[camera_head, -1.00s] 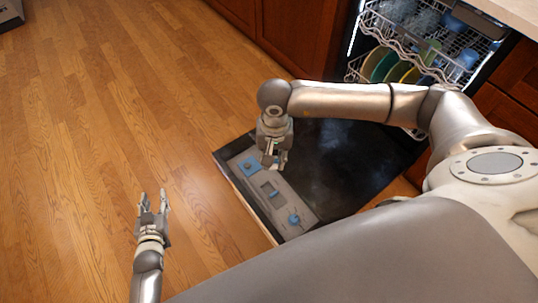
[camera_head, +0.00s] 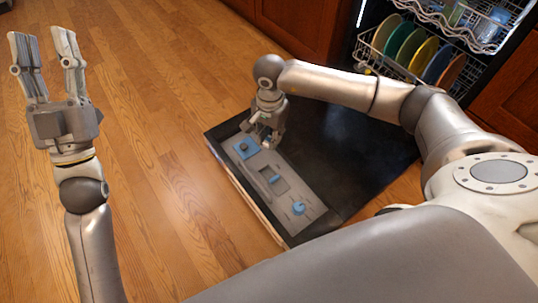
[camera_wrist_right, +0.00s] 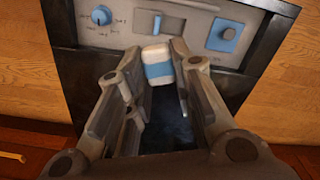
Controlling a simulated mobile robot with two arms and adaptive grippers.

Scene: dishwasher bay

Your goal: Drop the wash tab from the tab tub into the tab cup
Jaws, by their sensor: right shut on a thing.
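A white wash tab with a blue band (camera_wrist_right: 157,66) sits between the fingers of my right gripper (camera_wrist_right: 156,56), which is shut on it. In the head view this gripper (camera_head: 261,136) hangs over the open dishwasher door, near the far end of the grey dispenser panel; the tab is not clear there. The tab cup appears to be the recess (camera_head: 266,186) mid-panel, with a blue piece at it; the wrist view also shows this recess (camera_wrist_right: 172,23), beyond the tab and apart from it. My left gripper (camera_head: 44,38) is open and empty above the floor. I cannot make out the tab tub.
A blue square with a knob (camera_head: 246,148) and a blue dial (camera_head: 298,208) flank the recess on the panel. The dark door (camera_head: 345,150) lies open. A rack (camera_head: 480,65) with several coloured plates stands inside the dishwasher. The wooden floor at left is clear.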

